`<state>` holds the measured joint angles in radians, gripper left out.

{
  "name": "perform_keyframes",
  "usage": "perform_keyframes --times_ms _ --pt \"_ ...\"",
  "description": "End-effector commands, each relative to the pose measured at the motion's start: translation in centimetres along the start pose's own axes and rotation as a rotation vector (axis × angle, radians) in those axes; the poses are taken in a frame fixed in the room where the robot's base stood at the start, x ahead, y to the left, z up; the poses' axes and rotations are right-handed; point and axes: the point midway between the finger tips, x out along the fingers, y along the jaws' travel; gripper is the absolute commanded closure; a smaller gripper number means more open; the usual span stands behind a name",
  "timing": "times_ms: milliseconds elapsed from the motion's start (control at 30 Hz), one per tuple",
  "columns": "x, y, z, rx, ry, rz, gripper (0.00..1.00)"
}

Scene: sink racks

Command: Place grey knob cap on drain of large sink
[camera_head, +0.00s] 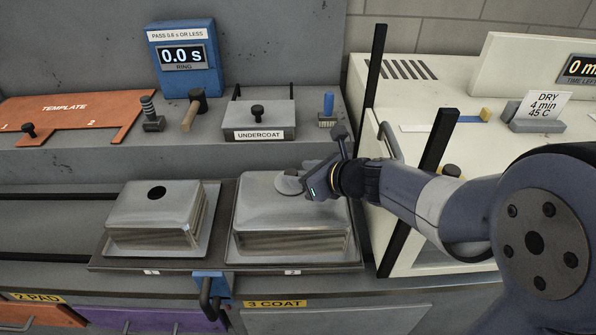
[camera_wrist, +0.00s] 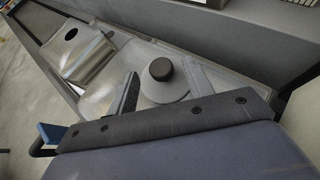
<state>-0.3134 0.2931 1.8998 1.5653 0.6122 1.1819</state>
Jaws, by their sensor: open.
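The large sink (camera_head: 265,215) is an upturned metal basin at station 2. The grey knob cap (camera_head: 288,184), a grey disc with a dark knob, appears to rest on its flat top. No drain hole shows on the large sink; any hole under the cap is hidden. My gripper (camera_head: 307,186) is over the right part of this sink, right beside the cap. In the wrist view the cap (camera_wrist: 163,87) stands upright between my two spread fingers (camera_wrist: 162,72), with gaps on both sides of its knob. My gripper is open and holds nothing.
A smaller sink (camera_head: 150,217) with an open black drain hole stands to the left at station 1. Dark upright posts (camera_head: 374,75) and a cream dryer box (camera_head: 420,90) stand close on the right. An undercoat box (camera_head: 259,122) and several tools are on the shelf behind.

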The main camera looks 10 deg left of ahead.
Motion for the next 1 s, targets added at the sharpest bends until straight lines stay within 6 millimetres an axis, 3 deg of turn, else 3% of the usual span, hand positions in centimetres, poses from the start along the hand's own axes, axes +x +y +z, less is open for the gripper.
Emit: perform_keyframes --times_ms 200,400,1000 --pt "-3.7 -0.1 0.1 0.001 -0.001 -0.005 0.51" --pt "-5.6 0.0 0.0 0.001 0.000 -0.002 0.51" --pt "-5.9 0.0 -0.1 0.001 0.001 -0.001 0.51"
